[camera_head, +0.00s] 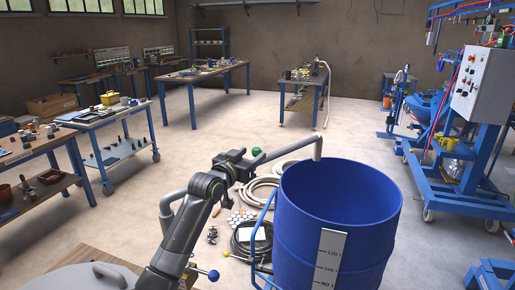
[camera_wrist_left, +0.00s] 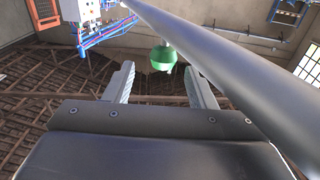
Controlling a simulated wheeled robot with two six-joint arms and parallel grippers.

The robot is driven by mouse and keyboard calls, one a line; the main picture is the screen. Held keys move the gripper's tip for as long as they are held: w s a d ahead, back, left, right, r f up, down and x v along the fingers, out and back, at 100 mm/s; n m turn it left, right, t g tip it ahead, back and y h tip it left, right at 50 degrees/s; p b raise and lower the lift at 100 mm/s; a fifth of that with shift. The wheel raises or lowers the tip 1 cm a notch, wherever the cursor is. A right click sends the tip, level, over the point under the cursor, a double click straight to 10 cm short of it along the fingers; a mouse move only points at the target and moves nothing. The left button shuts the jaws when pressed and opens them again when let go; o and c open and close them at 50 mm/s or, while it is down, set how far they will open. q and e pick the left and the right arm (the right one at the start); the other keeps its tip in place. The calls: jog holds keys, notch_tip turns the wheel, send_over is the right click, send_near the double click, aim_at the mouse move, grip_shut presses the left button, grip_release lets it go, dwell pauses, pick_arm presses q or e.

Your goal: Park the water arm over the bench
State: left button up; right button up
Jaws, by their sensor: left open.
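The water arm (camera_head: 290,154) is a long grey pipe with a short downturned spout. In the head view the spout overlaps the back rim of the blue drum (camera_head: 335,225). A green knob (camera_head: 256,151) sits on the pipe near my left gripper (camera_head: 250,162). In the left wrist view the pipe (camera_wrist_left: 225,70) crosses diagonally on the right. The green knob (camera_wrist_left: 163,57) shows between and just beyond the open fingertips of my left gripper (camera_wrist_left: 160,78), with nothing clamped. My forearm hides part of the pipe. My right gripper is out of view.
A wooden-topped bench (camera_head: 48,146) stands at the left, beside a trolley table (camera_head: 112,118). Another bench (camera_head: 205,73) stands at the back. A blue machine frame (camera_head: 455,190) stands at the right. The middle floor is clear.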

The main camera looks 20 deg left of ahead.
aim_at(255, 152)
pick_arm(q)
jog(key=shift+p+x, duration=0.35)
jog(key=shift+x, duration=1.85)
grip_shut()
